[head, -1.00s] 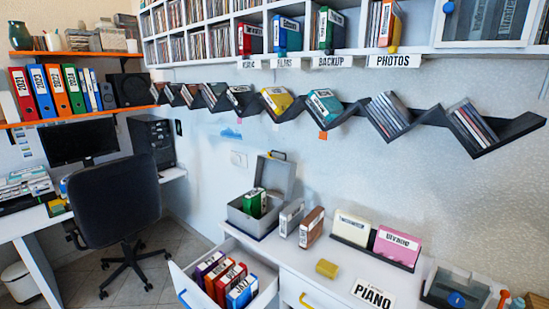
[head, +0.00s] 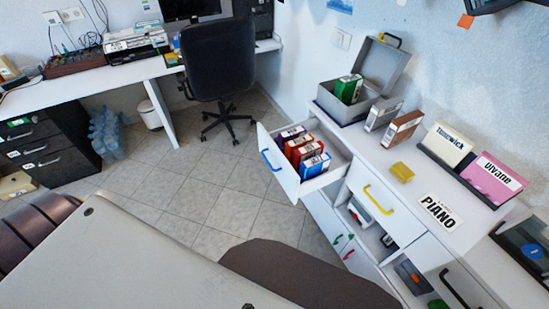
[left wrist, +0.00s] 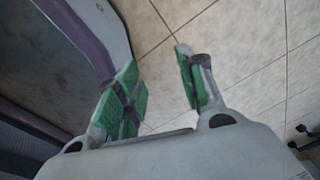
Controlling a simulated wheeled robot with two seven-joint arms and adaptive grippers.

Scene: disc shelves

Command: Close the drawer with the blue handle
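The drawer with the blue handle (head: 290,185) is pulled out at the left end of the white cabinet in the head view. Its blue handle (head: 271,160) is on the front panel, facing left. Several labelled disc boxes (head: 305,148) in purple, red and blue stand inside it. My left gripper (left wrist: 158,85) shows in the left wrist view with its green pads apart, empty above the tiled floor. Neither gripper shows in the head view, and the drawer is not in the left wrist view.
A yellow-handled drawer (head: 378,200) sits to the right, closed. Below it are open compartments (head: 365,228). A grey box with an open lid (head: 345,104) stands on the cabinet top. An office chair (head: 217,60) stands behind. The tiled floor (head: 190,190) before the drawer is clear.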

